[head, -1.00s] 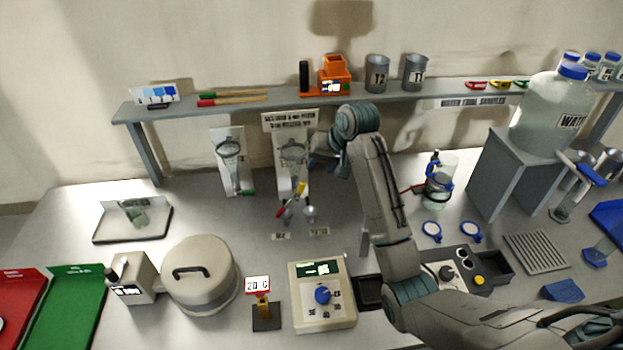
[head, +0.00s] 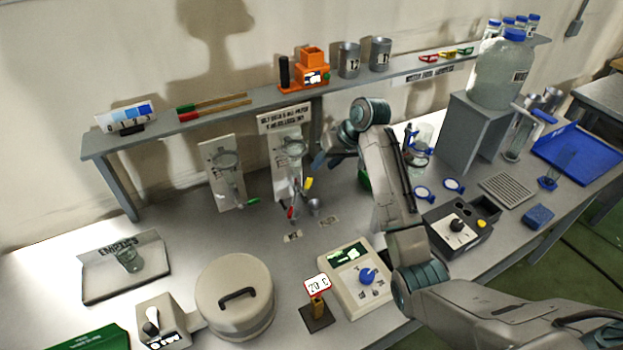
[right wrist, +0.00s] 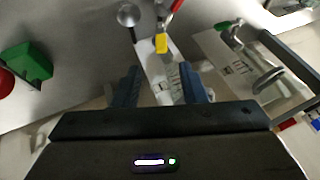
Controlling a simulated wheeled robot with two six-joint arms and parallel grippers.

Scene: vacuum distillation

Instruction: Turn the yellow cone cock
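The yellow cone cock (head: 309,183) is on the glassware of the right white panel (head: 280,180), below the shelf. In the right wrist view the yellow cock (right wrist: 161,43) shows ahead of the fingers, near the top centre. My right gripper (head: 318,162) is beside the panel, a little above and right of the cock. In the right wrist view my gripper (right wrist: 160,82) has its two fingers apart, with nothing held between them. A red handle (head: 291,212) is close below the cock. My left gripper is not in view.
A second white panel (head: 221,175) with glassware and a green handle stands to the left. A small metal funnel (head: 314,206) is just below the cock. The shelf (head: 215,110) runs above. A round lidded pot (head: 235,297) and a control box (head: 360,280) stand in front.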

